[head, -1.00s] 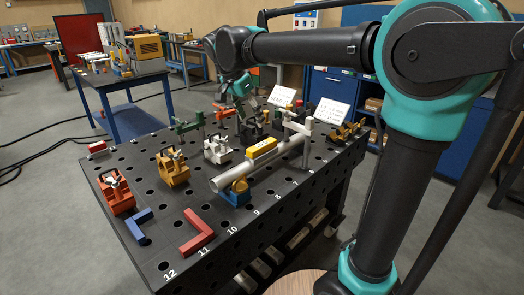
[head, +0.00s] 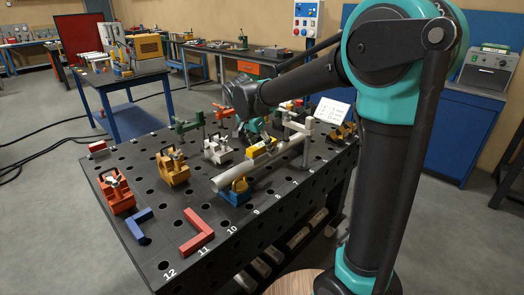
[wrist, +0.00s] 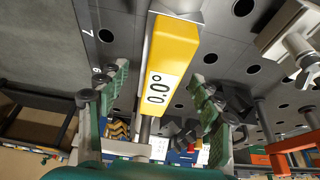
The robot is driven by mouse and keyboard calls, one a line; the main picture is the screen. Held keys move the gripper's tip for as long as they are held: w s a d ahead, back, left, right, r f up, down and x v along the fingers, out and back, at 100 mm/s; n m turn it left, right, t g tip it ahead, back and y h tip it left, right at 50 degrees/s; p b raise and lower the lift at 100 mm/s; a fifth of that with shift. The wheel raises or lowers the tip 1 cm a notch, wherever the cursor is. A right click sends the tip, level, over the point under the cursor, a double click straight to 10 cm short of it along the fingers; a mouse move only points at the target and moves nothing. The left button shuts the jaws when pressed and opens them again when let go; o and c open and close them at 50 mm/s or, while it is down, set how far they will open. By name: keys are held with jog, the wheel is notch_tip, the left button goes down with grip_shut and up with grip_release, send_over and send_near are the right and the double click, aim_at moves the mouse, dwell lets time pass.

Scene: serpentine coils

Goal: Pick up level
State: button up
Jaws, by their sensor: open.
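The level is a yellow bar (head: 262,148) lying on top of a grey pipe (head: 228,180) on the black table in the head view. In the wrist view the level (wrist: 172,50) shows large in the middle, with its white marked face toward the camera. My gripper (wrist: 158,80) is open, with a green-padded finger on each side of the level and gaps on both sides. It does not hold the level. In the head view my gripper (head: 254,132) is just behind the level, its fingertips partly hidden.
A blue support (head: 236,193) bears the pipe's near end, and a pale clamp post (head: 306,140) stands near its far end. White (head: 216,150), yellow (head: 173,168) and orange (head: 117,193) clamps stand to the left.

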jog(key=shift+w+d+f, duration=0.1)
jog(key=shift+f, duration=0.35)
jog(key=shift+r, duration=0.1)
jog(key=c, duration=1.5)
